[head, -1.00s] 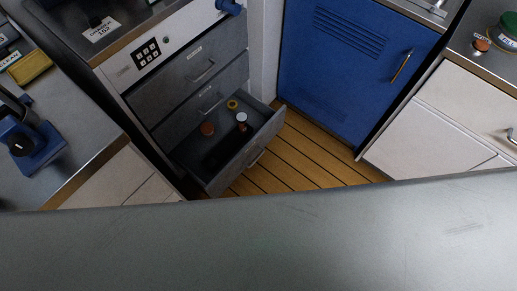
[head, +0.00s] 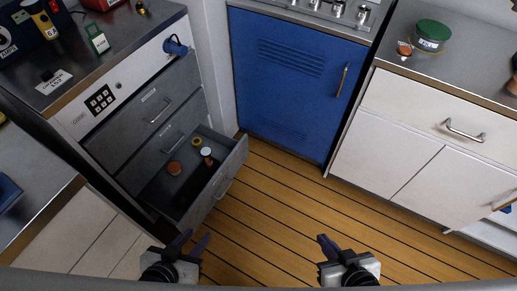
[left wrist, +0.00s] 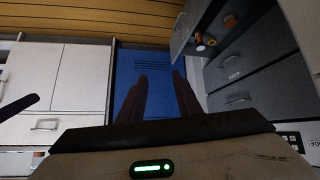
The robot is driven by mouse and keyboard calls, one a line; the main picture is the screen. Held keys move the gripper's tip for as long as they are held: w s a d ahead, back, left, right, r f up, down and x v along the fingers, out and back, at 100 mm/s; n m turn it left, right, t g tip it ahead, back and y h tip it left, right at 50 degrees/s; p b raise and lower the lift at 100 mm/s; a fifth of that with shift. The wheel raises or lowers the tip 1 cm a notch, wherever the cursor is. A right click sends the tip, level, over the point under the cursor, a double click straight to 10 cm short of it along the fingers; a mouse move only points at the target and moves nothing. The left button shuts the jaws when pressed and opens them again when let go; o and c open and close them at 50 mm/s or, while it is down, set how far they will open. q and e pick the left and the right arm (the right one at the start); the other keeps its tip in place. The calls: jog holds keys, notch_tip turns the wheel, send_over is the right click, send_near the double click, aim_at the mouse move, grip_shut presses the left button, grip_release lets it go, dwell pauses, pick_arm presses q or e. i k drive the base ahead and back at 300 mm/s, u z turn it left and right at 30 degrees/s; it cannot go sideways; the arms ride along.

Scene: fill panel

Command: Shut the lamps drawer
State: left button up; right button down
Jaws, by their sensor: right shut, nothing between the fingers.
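A grey cabinet has a stack of drawers, and the bottom drawer (head: 232,165) stands pulled out. Labels on the fronts are too small to read. The open drawer holds a brown-orange round item (head: 174,168), a yellow ring (head: 197,142), a white-topped item (head: 207,152) and something dark. It also shows at the upper right of the left wrist view (left wrist: 181,32). My left gripper (head: 197,237) is open and empty, in front of the open drawer and apart from it. My right gripper (head: 323,238) is shut and empty, over the floor to the right.
A blue locker door (head: 290,85) is at the back. White cabinets (head: 400,150) with a counter stand at the right. Wooden floor (head: 275,200) between them is clear. Another counter (head: 35,170) is at the left.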

aim_at(185, 200)
jog(key=u, duration=0.1)
jog(key=i, duration=1.1)
jog(key=u, duration=0.7)
